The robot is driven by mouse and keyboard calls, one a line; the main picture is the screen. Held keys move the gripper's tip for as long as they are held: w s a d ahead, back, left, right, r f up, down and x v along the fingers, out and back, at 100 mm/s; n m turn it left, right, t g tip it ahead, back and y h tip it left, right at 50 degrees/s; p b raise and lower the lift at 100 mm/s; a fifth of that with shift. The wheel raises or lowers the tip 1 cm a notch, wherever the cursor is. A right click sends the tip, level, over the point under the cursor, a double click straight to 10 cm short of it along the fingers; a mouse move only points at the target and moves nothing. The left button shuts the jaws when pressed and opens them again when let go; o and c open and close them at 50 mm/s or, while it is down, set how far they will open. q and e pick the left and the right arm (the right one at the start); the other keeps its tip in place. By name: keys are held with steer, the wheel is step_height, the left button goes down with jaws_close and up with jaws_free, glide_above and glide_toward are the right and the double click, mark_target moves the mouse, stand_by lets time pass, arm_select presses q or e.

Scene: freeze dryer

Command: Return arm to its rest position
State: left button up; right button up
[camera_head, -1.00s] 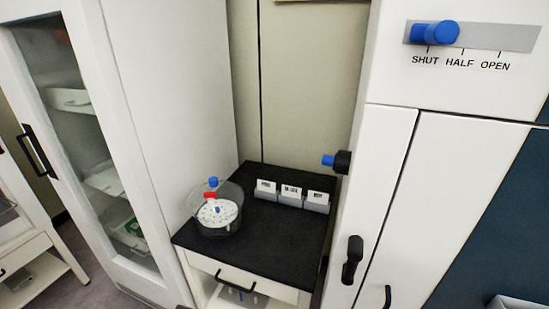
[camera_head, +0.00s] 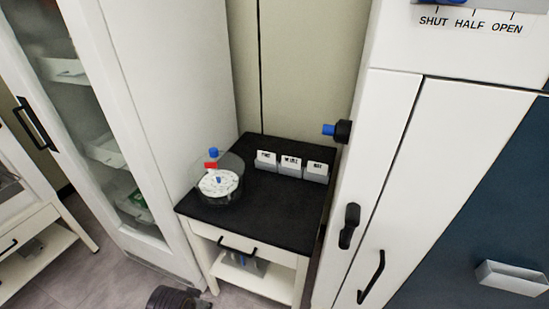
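A dark, ribbed part of my own arm (camera_head: 178,299) shows at the bottom edge, left of the middle, in front of the small table. It may be the body of my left gripper, but its fingertips are out of the picture, so I cannot see whether it is open or holds anything. My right gripper is not in view.
A black-topped table (camera_head: 262,218) carries a clear round vessel (camera_head: 222,186) and several labelled small holders (camera_head: 291,167). A glass-door cabinet (camera_head: 160,180) stands left. A white unit (camera_head: 372,150) with black handles and a blue-tipped port (camera_head: 338,131) stands right. Floor (camera_head: 90,262) shows lower left.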

arm_select(q)
steer(key=s+a+f+g+p, duration=0.1)
steer(key=s+a+f, duration=0.15)
steer(key=f, duration=1.15)
steer(key=s+a+f, duration=0.1)
steer(key=s+f, duration=0.2)
steer(key=f, duration=1.1)
steer(key=s+a+f, duration=0.3)
steer(key=s+f, duration=0.4)
steer(key=s, duration=0.2)
steer(key=s+a+f+g+y+p, duration=0.1)
steer(key=s+a+f, duration=0.3)
steer(key=s+f, duration=0.3)
steer(key=s, duration=0.2)
steer(key=shift+s+f+m, duration=0.25)
steer(key=shift+s+m, duration=0.05)
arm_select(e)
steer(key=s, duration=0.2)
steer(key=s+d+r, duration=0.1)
